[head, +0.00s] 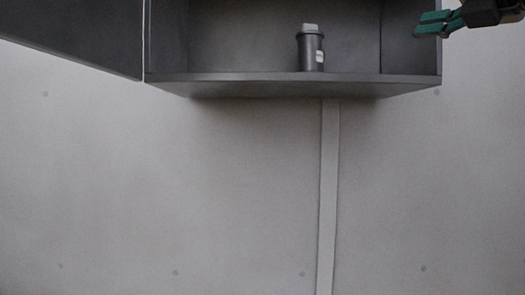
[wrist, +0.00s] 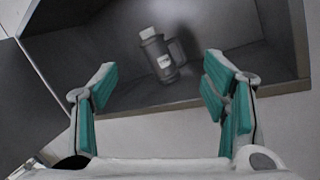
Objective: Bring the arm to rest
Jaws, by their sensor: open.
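My gripper (head: 430,24) is at the upper right in the head view, in front of the right end of an open grey cabinet (head: 260,78). In the wrist view my gripper (wrist: 158,95) has its green-padded fingers spread wide, with nothing between them. A dark canister with a light grey cap and a pale label (head: 311,50) stands upright on the cabinet floor. The canister (wrist: 157,56) also shows in the wrist view, beyond the fingertips and apart from them.
The cabinet's dark door (head: 75,35) stands open to the left. Below the cabinet is a plain grey wall (head: 180,180) with a pale vertical strip (head: 328,190). The space below the cabinet looks free.

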